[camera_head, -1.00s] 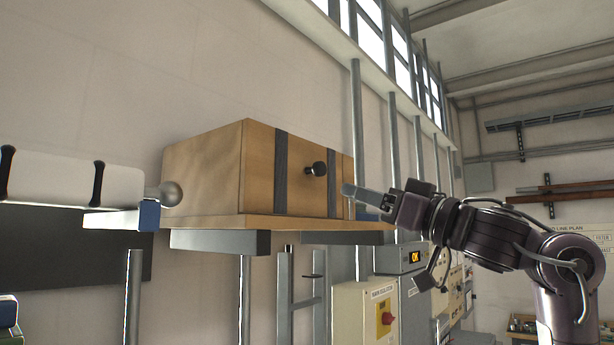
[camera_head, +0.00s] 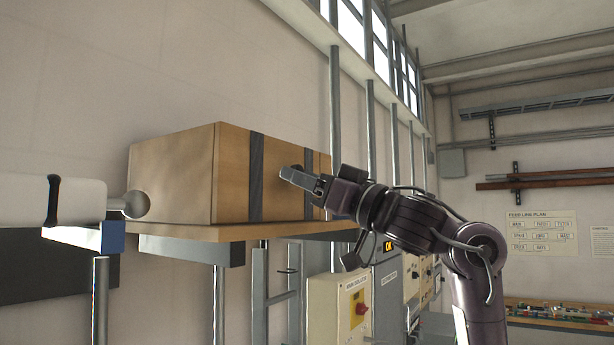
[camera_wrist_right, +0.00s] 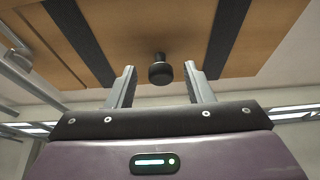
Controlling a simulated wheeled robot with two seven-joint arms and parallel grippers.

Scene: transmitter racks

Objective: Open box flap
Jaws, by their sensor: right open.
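The wooden box (camera_head: 175,180) sits on a shelf (camera_head: 240,232) against the wall. Its front face has two dark vertical straps (camera_head: 256,178). A round black knob (camera_wrist_right: 160,70) stands out from that face between the straps in the right wrist view. In the head view my right gripper (camera_head: 290,174) is in front of the knob and hides it. In the right wrist view the right gripper's fingers (camera_wrist_right: 160,88) are open, one on each side of the knob, with gaps between. I cannot tell how deep the knob sits between them. My left gripper is not in view.
A white cylinder (camera_head: 80,200) with a round metal end lies left of the box, close to it. Below the shelf stand a cream cabinet with a red switch (camera_head: 361,308) and metal posts. A workbench (camera_head: 555,312) stands at the far right.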

